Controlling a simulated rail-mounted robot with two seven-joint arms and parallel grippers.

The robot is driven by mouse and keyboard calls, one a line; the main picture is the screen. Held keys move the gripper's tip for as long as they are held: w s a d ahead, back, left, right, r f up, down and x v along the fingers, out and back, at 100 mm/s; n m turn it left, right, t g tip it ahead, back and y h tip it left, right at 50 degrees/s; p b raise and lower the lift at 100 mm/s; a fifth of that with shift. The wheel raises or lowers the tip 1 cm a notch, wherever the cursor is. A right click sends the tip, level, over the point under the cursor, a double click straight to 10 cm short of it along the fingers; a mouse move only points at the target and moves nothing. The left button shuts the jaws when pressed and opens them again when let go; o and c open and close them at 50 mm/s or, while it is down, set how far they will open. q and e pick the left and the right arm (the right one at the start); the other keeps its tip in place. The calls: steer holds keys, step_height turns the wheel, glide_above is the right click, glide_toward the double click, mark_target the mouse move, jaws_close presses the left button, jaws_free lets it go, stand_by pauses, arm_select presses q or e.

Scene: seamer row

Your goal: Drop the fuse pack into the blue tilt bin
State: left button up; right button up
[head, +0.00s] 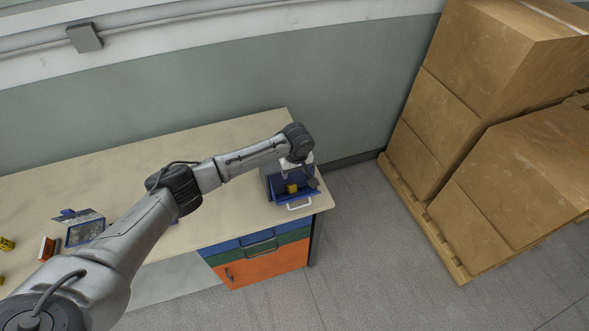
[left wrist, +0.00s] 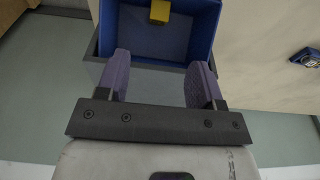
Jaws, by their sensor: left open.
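The blue tilt bin (head: 281,196) stands at the right end of the bench. It fills the top of the left wrist view (left wrist: 206,32). A small yellow block (head: 292,188), which looks like the fuse pack, is inside the bin. It also shows in the left wrist view (left wrist: 160,11), partly cut off by the top edge. The yellow block is apart from the fingers. My right gripper is in neither view.
The bench top (head: 120,165) is mostly clear. A blue-edged container (head: 84,232), an orange-faced item (head: 48,248) and a yellow item (head: 6,243) are at the left. Drawers (head: 262,264) are under the bin's end. Stacked cartons (head: 480,100) stand on a pallet (head: 425,222) at right.

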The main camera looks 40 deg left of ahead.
arm_select(q)
step_height(320, 180, up, 14)
steer(key=s+d, duration=0.1)
steer(key=shift+d+f, duration=0.15)
steer(key=shift+d, duration=0.25)
stand_by(0.6)
